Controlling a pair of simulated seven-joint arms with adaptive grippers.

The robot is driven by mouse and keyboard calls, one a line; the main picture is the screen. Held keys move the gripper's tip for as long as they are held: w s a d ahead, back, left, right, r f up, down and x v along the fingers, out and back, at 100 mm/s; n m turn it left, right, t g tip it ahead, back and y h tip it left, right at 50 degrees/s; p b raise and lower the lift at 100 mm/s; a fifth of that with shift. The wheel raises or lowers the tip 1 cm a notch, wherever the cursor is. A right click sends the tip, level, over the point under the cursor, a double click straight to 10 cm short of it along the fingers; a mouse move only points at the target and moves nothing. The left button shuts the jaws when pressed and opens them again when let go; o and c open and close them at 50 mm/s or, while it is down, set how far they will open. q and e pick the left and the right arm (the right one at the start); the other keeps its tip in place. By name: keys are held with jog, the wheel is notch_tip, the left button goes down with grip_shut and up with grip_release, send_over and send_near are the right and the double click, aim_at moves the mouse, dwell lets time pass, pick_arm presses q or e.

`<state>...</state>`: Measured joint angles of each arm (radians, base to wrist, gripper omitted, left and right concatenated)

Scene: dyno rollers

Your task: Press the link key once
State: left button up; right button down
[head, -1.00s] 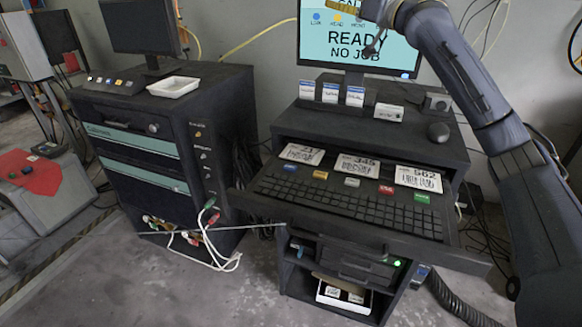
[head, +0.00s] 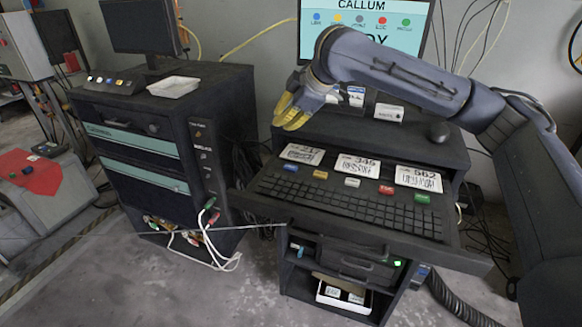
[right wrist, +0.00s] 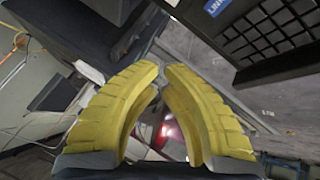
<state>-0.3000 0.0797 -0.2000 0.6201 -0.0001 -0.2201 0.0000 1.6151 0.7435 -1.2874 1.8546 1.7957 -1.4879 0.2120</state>
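The link key is the blue key (head: 291,167) at the left end of the row of coloured keys on the pulled-out keyboard (head: 345,205). In the right wrist view, the blue key (right wrist: 216,5) with white lettering is at the top edge, partly cut off. My right gripper (head: 287,122) has yellow fingers and hangs above and behind the link key, apart from it. In the right wrist view, its fingertips (right wrist: 161,70) meet with nothing visible between them. My left gripper is not in view.
Yellow (head: 320,174), white (head: 352,182), red (head: 386,190) and green (head: 422,198) keys continue the row. Printed cards (head: 358,165) lie behind them. The monitor (head: 315,14) is partly hidden by my right arm. A dark cabinet (head: 150,140) stands to the left.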

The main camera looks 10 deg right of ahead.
aim_at(285, 165)
jog(key=shift+s+f+h, duration=0.3)
jog(key=shift+f, duration=0.15)
jog(key=shift+f, duration=0.1)
jog(key=shift+f, duration=4.3)
jog(key=shift+f, duration=0.85)
jog(key=shift+r, duration=0.2)
jog(key=shift+d+r, duration=0.1)
jog(key=shift+r, duration=0.55)
jog(key=shift+r, duration=2.5)
